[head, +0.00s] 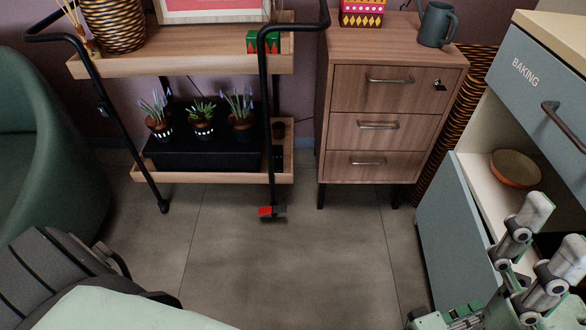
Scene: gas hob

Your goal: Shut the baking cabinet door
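The baking cabinet (538,88) stands at the right, with "BAKING" lettered on its blue-grey upper front. Its lower blue-grey door (455,235) stands open, showing a pale shelf with an orange-brown bowl (516,168) on it. My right gripper (554,228) is at the lower right, in front of the opening and to the right of the door's near part. Its two pale fingers are apart with nothing seen between them. I cannot tell whether it touches the door. It hides the lower part of the opening. My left gripper is not in view.
A wooden drawer unit (386,135) stands behind the cabinet door, with a grey watering can (437,25) on top. A black-framed trolley (105,66) with potted plants is at the back left. A green armchair (45,150) is at the left. The middle floor (290,265) is clear.

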